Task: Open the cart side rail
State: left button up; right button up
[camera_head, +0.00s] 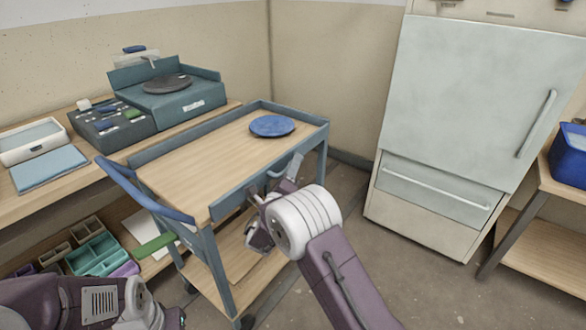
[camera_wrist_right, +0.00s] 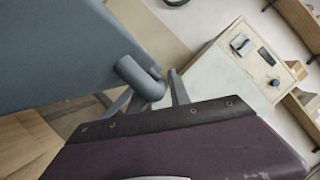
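The cart (camera_head: 200,168) has a wooden top with a blue-grey rim and a blue push handle (camera_head: 140,190) at its left end. Its near side rail (camera_head: 228,206) runs along the edge facing me, partly hidden by my right arm. My right gripper (camera_head: 284,182) is at this edge, close to a light blue-grey bar (camera_head: 296,166). In the right wrist view a blue-grey panel (camera_wrist_right: 50,50) fills the upper left, with a round-ended peg (camera_wrist_right: 138,76) beside the gripper. Whether the fingers hold it I cannot tell. My left arm shows at lower left, its gripper out of view.
A blue disc (camera_head: 272,126) lies on the cart top. A workbench (camera_head: 20,205) with a teal wheel unit (camera_head: 180,100) stands behind on the left. A large pale cabinet (camera_head: 465,90) stands right. The floor (camera_head: 410,270) between is clear.

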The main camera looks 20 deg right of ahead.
jog(key=shift+c, duration=0.2)
grip_shut()
jog(key=shift+f, duration=0.1)
jog(key=shift+s+d+f+m+g+h+b, duration=0.2)
jog(key=shift+f+m+g+h+b, duration=1.05)
jog(key=shift+m, duration=2.35)
jog(key=shift+s+d+f+m+g+h+b, duration=0.35)
jog(key=shift+m+g+h+b, duration=1)
jog(key=shift+m, duration=2.25)
jog(key=shift+s+a+f+m+g+h+b, duration=0.1)
jog(key=shift+f+m+g+h+b, duration=0.9)
jog(key=shift+m+b, duration=2)
jog(key=shift+f+m+t+h+p, duration=0.1)
jog(key=shift+m+t+h+p, duration=0.25)
jog(key=shift+m+p, duration=0.4)
